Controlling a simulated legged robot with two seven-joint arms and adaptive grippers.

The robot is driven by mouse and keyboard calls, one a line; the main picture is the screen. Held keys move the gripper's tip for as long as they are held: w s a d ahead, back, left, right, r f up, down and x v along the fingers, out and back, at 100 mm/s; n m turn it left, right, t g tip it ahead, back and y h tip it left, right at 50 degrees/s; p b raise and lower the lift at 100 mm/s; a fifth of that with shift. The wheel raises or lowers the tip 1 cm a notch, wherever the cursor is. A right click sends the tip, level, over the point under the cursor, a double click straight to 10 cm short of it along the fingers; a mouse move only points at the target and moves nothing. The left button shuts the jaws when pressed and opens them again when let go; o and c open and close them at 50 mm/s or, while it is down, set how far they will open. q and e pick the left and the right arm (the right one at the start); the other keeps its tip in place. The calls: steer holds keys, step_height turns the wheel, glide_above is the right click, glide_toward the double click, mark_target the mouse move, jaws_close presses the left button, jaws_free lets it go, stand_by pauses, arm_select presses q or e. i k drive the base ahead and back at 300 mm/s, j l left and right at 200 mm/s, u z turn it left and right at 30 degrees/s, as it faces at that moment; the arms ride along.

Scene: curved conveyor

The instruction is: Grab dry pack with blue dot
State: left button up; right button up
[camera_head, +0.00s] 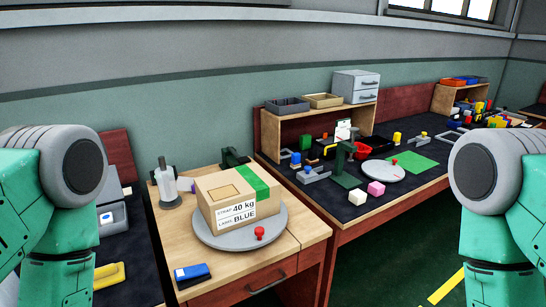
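I cannot make out a dry pack with a blue dot in this view. A cardboard box (237,198) with a green strap sits on a round grey turntable (210,236) on the wooden desk. Its printed label reads 40 kg and BLUE. My green arms show at the left and right edges, with round grey joints. Neither gripper shows in the view, so their fingers are hidden.
The wooden desk (305,232) holds a blue and black item (192,272) and a grey bottle-like tool (167,184). A red knob (259,233) stands by the box. The dark workbench (330,195) at right is crowded with small coloured parts. Green floor lies at lower right.

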mark_target(107, 218)
steer(key=u, duration=1.3)
steer(key=i+j, duration=0.1)
steer(key=j, duration=0.2)
steer(key=i+j+z, duration=0.1)
steer(key=j+z, duration=0.25)
steer(key=j, duration=0.15)
steer(key=i+j+z, duration=0.1)
steer(key=j+z, duration=0.3)
steer(key=j, duration=0.15)
